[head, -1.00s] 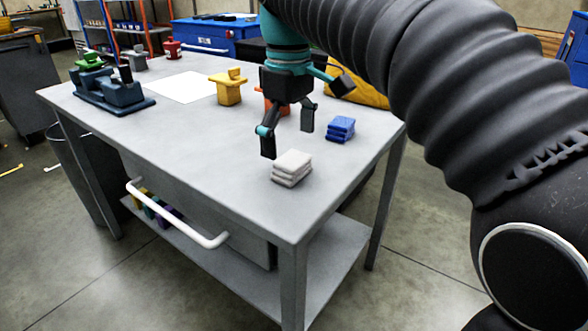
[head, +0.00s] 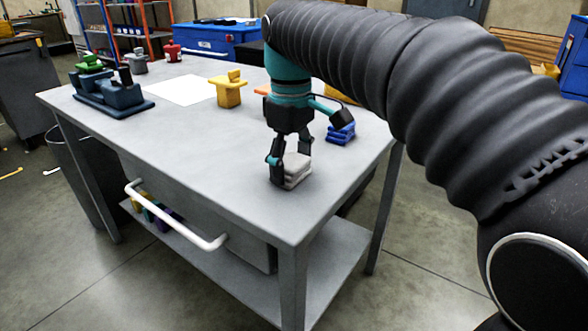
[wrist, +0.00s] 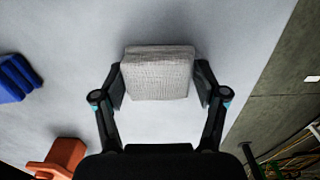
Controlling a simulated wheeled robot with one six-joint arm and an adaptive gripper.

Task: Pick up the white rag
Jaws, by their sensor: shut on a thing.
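The white rag (head: 296,171) is a folded, layered stack on the grey table, near its front right corner in the head view. It also shows in the wrist view (wrist: 157,74), between the two fingers. My gripper (head: 290,170) points down over it and is shut on it, with one finger on each side. In the wrist view the fingertips of my gripper (wrist: 160,84) press against the rag's left and right sides. The rag appears to be at table height; I cannot tell whether it is clear of the surface.
A folded blue rag (head: 341,133) lies just behind the white one. A yellow block-like part (head: 228,92) and an orange one (wrist: 64,155) stand farther back. A dark blue vise (head: 108,92) and a white sheet (head: 186,90) are at the table's far left. The table's front middle is clear.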

